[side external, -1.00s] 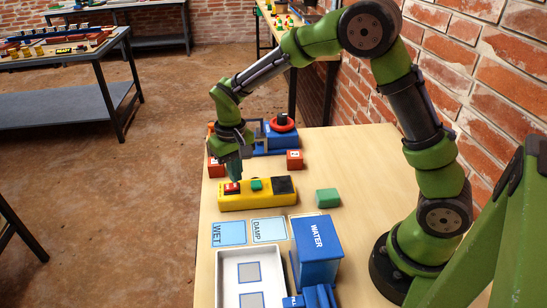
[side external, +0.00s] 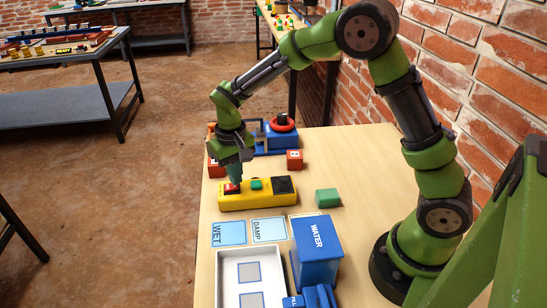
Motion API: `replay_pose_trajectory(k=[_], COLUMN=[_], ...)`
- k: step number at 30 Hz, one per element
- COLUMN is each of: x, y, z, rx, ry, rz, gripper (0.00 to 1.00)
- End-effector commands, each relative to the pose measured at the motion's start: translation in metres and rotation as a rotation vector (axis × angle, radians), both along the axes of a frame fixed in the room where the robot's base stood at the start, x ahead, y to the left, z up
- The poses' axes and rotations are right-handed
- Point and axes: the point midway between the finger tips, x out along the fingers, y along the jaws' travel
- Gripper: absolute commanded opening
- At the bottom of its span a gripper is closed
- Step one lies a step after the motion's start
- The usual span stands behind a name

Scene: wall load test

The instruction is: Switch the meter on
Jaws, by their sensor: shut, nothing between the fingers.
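The yellow meter (side external: 257,199) lies on the wooden table, with a dark screen (side external: 283,185) at its right end. A small green button (side external: 257,184) is near its middle. A red switch (side external: 231,188) is at its left end. My gripper (side external: 234,182) is shut and points down at the red switch. Its tips appear to touch the switch and hide part of it. The screen looks dark, with no reading I can make out.
A green block (side external: 327,198) lies right of the meter. Red blocks (side external: 294,159) and a blue device with a red ring (side external: 282,124) stand behind. WET (side external: 229,233) and DAMP (side external: 269,229) cards, a white tray (side external: 228,290) and a blue WATER box (side external: 318,246) are in front.

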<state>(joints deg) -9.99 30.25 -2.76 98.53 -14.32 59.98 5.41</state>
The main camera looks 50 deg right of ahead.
Motion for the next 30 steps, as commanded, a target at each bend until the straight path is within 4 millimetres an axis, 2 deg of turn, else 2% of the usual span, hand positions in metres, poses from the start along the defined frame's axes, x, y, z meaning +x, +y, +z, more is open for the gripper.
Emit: replay_pose_trajectory(k=[23, 30], x=[0.0, 0.001], y=[0.0, 0.0], z=[-0.012, -0.003], rx=[0.001, 0.0], ry=[0.0, -0.002], rz=[0.0, 0.001], gripper=[0.0, 0.0])
